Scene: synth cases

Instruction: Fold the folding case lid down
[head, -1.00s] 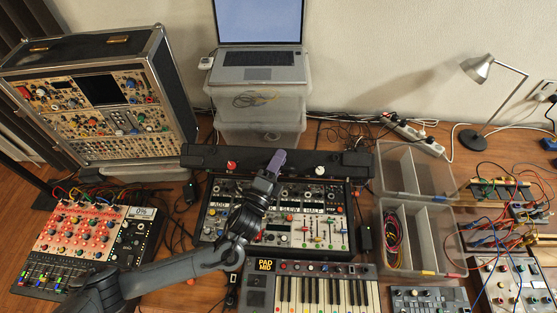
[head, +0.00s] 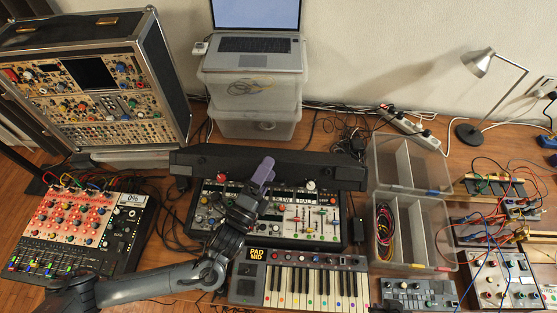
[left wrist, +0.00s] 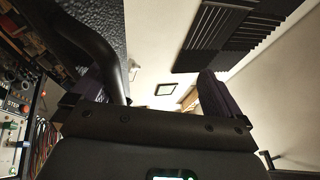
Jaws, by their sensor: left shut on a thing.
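The folding case (head: 318,222) stands mid-table with its panel of knobs and sliders facing up. Its black lid (head: 325,170) is raised along the back edge and tilted, not flat over the panel. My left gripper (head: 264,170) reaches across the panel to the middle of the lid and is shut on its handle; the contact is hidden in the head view. In the left wrist view, the black curved handle (left wrist: 103,55) passes by the left finger, beside the lid's textured black surface (left wrist: 90,18). My right gripper is out of view.
A small keyboard (head: 310,283) lies close in front of the case. Clear plastic bins (head: 430,225) stand to its right, a laptop on boxes (head: 250,90) behind. A red mixer (head: 75,235) and a tall synth case (head: 105,95) are to the left.

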